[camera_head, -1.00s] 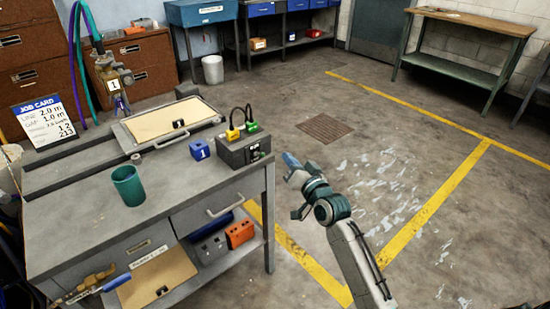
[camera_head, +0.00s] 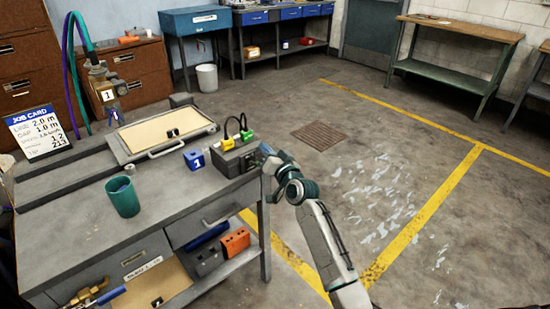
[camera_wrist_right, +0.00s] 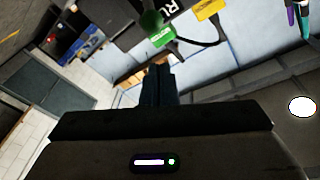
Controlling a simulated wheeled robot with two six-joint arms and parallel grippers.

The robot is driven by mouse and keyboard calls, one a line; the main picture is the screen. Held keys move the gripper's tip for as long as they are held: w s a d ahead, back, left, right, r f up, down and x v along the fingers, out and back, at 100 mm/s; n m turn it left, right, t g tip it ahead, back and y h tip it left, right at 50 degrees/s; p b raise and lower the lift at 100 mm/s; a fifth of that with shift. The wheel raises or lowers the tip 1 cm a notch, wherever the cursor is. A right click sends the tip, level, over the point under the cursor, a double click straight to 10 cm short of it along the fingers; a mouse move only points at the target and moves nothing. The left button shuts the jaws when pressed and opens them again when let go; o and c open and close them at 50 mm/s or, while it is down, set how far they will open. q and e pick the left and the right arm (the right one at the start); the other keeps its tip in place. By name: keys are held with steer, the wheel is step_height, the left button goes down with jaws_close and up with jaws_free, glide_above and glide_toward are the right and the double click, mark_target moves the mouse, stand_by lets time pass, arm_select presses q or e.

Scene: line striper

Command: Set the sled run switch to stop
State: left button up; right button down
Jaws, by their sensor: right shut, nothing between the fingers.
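The dark control box (camera_head: 237,158) stands at the right end of the grey workbench. A yellow and a green plug with black cables sit on its top. In the right wrist view, the box (camera_wrist_right: 172,8) shows at the top edge with part of a white label; the green plug (camera_wrist_right: 162,37) hangs beside it. My right gripper (camera_head: 267,151) is shut and empty, its tip close to the box's right side. I cannot tell whether it touches. The shut fingers also show in the right wrist view (camera_wrist_right: 157,80). The switch itself cannot be made out. My left gripper is not in view.
On the bench (camera_head: 80,228) stand a teal cup (camera_head: 123,197), a blue block marked 1 (camera_head: 194,160) and a framed tan board (camera_head: 165,131). A job card (camera_head: 37,132) stands at left. An orange box (camera_head: 235,242) is on the lower shelf. The floor at right is clear.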

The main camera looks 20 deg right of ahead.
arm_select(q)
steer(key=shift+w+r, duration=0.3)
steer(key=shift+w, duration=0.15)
arm_select(e)
steer(key=f, duration=0.1)
steer(key=s+a+f, duration=0.1)
steer(key=f, duration=0.1)
steer(key=shift+s+a, duration=0.2)
steer(key=shift+a, duration=0.05)
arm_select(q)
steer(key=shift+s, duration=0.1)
